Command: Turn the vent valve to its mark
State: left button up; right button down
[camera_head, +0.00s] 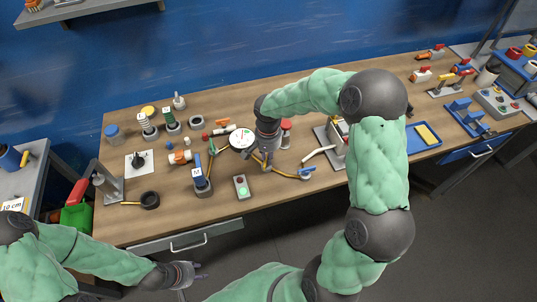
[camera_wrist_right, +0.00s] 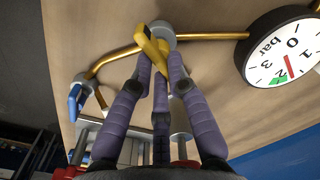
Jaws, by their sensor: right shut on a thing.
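The vent valve (camera_wrist_right: 162,32) is a grey round body on a brass pipe, with a flat yellow lever (camera_wrist_right: 150,45) across it. My right gripper (camera_wrist_right: 160,72) has its purple-grey fingers closed around the lever. In the head view my right gripper (camera_head: 264,160) reaches down over the pipe and partly hides the valve. I cannot make out the mark. A round white gauge (camera_wrist_right: 288,48) marked "bar" sits beside the valve; its red needle is near a green patch. It also shows in the head view (camera_head: 240,136). My left gripper (camera_head: 190,273) hangs empty in front of the table.
A box with a green lit button (camera_head: 242,187) stands just in front of the valve. A blue-handled fitting (camera_head: 306,172) is right of it on the pipe. Bottles and fittings crowd the left. A blue tray (camera_head: 423,144) lies to the right. The table's front middle is clear.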

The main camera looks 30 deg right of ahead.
jog(key=n, duration=0.2)
jog(key=n+p, duration=0.1)
jog(key=n, duration=0.1)
jog(key=n+p, duration=0.1)
jog(key=n, duration=0.1)
jog(key=shift+w+a, duration=0.1)
jog(key=shift+w, duration=0.15)
jog(key=shift+n, duration=0.3)
jog(key=c, duration=1.2)
grip_release()
notch_tip(320, 180, up, 12)
